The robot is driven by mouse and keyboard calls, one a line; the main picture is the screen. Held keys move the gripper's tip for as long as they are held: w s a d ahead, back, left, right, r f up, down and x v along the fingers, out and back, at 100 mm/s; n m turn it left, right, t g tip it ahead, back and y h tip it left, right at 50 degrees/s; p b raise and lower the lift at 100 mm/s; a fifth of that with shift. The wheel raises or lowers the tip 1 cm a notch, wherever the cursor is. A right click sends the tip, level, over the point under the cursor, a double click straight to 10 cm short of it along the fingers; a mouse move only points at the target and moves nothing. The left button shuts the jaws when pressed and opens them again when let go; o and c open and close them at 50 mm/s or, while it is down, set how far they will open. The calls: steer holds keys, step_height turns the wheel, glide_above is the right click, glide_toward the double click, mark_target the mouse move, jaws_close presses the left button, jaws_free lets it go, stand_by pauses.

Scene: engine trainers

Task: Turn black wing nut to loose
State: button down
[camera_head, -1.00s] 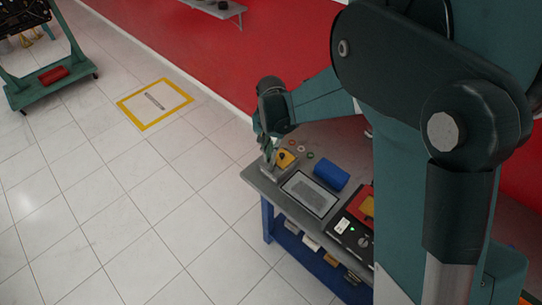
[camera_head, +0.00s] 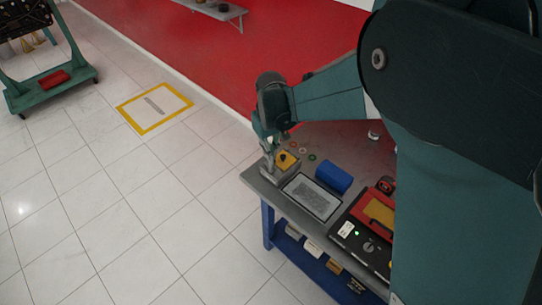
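A small dark part, which looks like the black wing nut (camera_head: 283,157), sits on top of a yellow block (camera_head: 289,164) near the far left corner of the workbench (camera_head: 263,178). My gripper (camera_head: 268,157) points down just left of the yellow block, close to the dark part. Whether it touches the part or the block cannot be told. The fingers are small and partly blend with the grey base under the block, so their opening is unclear.
A grey tray (camera_head: 312,197), a blue block (camera_head: 334,177), a black panel with a knob (camera_head: 369,247) and a red-and-yellow case (camera_head: 377,215) lie to the right. Small coloured rings (camera_head: 302,150) lie behind. My arm hides the bench's right side.

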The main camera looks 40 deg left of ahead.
steer(key=shift+n, duration=1)
steer(key=c, duration=2.7)
jaws_free()
steer(key=shift+r, duration=6.05)
